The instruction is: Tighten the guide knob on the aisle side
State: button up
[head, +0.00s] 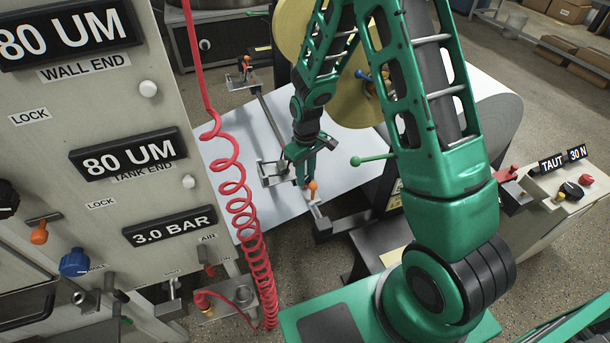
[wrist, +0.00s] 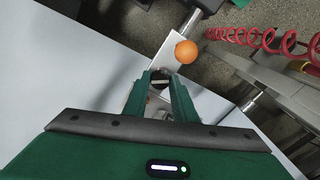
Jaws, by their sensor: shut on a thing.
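My gripper (head: 305,176) reaches down over the white paper web at the near end of the guide bar. In the wrist view the fingers (wrist: 160,82) are closed around a small dark part, which appears to be the guide knob (wrist: 160,77); the fingers hide most of it. An orange ball (head: 313,186) on a metal bracket is just beyond the fingertips; the wrist view also shows this ball (wrist: 186,51), apart from the fingers. The knob's tightness cannot be seen.
The white paper (head: 225,160) runs beneath my gripper. A similar orange-topped fitting (head: 246,66) is at the bar's far end. A red coiled hose (head: 240,205) hangs left, by the panel (head: 95,215). A green-handled lever (head: 372,159) is to the right of my gripper.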

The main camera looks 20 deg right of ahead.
aim_at(306, 177)
jog(key=m, duration=0.4)
jog(key=shift+w+d+m, duration=0.1)
jog(key=shift+m, duration=1.9)
jog(key=o, duration=0.8)
jog(key=shift+c, duration=0.2)
jog(key=shift+r, duration=0.1)
notch_tip(306, 177, up, 11)
jog(key=shift+f, duration=0.2)
